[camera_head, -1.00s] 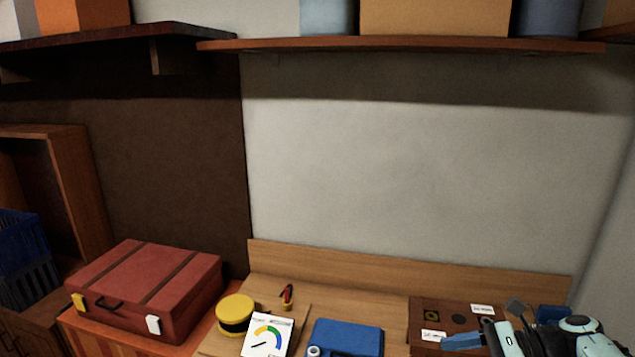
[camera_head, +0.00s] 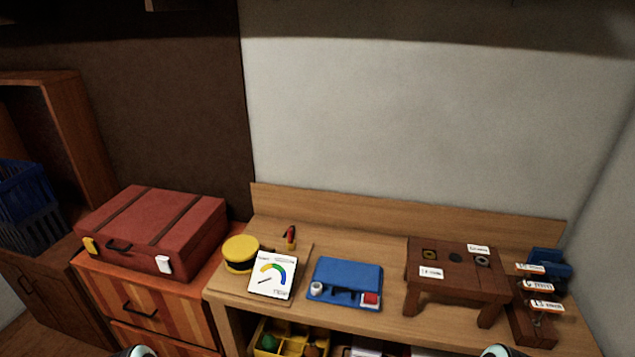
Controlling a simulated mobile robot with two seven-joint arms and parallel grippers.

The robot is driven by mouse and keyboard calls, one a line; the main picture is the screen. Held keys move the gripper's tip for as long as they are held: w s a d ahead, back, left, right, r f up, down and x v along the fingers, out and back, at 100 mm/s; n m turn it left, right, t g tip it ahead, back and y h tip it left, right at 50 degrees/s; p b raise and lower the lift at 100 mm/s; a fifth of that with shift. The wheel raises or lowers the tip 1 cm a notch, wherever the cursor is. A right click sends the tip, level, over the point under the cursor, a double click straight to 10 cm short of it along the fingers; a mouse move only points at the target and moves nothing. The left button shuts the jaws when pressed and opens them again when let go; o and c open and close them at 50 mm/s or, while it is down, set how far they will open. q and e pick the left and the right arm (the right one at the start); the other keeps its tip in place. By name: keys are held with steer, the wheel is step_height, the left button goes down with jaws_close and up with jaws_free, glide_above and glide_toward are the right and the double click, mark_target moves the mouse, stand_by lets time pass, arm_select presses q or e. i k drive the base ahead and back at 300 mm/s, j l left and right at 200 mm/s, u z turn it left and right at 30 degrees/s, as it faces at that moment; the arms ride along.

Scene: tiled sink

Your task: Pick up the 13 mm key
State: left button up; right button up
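A dark wooden key holder (camera_head: 531,328) stands at the right end of the workbench. It carries several small white labels with print too small to read surely; the nearest label (camera_head: 547,306) seems to read 13. A small grey metal piece (camera_head: 537,323) shows just below that label, possibly a key; I cannot tell its size. No fingers of either gripper show. Only pale rounded parts of my arms show at the bottom edge, one left of centre and one right of centre, both apart from the holder.
A brown wooden stand (camera_head: 455,288) with round holes is left of the holder. A blue object (camera_head: 548,262) lies behind the holder.

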mark_target(542, 307)
steer(key=z, duration=1.55)
